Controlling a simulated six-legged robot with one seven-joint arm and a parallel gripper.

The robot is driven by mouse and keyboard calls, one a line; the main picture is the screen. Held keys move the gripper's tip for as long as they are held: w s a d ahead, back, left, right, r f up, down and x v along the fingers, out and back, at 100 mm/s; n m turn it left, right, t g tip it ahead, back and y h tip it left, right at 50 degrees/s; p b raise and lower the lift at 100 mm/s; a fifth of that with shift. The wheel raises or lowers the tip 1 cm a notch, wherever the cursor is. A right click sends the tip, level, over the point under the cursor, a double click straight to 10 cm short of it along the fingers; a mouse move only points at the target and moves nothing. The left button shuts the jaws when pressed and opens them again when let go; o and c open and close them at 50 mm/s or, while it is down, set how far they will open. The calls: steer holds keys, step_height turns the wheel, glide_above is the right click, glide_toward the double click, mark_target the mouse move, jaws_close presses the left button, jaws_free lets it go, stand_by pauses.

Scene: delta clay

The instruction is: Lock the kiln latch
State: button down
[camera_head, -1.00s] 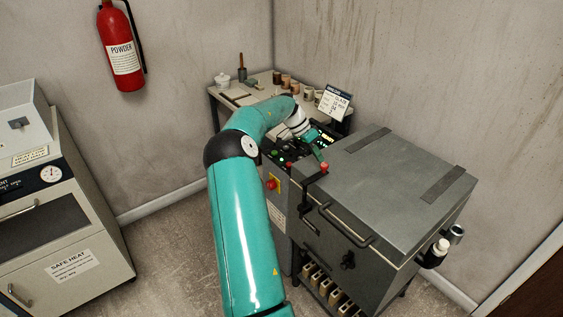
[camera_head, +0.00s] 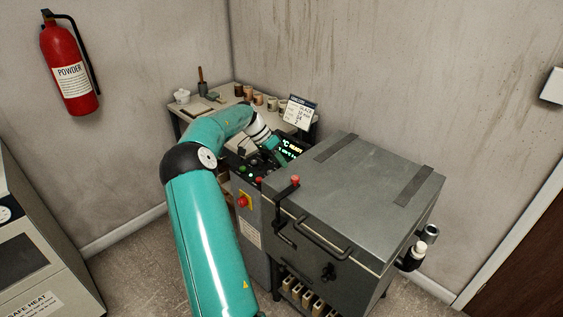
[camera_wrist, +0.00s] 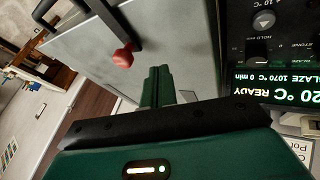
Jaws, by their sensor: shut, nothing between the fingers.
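The grey kiln (camera_head: 350,195) stands at the right with its lid down. Its latch is a dark lever with a red knob (camera_head: 295,180), at the lid's front left corner. The knob stands up at the lid's edge, and dark latch parts show on the front below. In the wrist view the red knob (camera_wrist: 123,57) hangs on a dark bar, left of my fingers. My gripper (camera_wrist: 158,75) is shut and empty, apart from the knob. In the head view my gripper (camera_head: 279,158) is over the control panel, behind and left of the knob; its fingertips are hard to make out.
The control panel display (camera_wrist: 275,87) reads READY beside my fingers. A red button (camera_head: 241,202) is on the panel's front. A handle (camera_head: 322,240) crosses the kiln front. A worktable with pots (camera_head: 258,100) stands behind, and a white oven (camera_head: 40,245) at left.

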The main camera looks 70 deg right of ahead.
steer(key=v, duration=1)
steer(key=shift+d, duration=0.15)
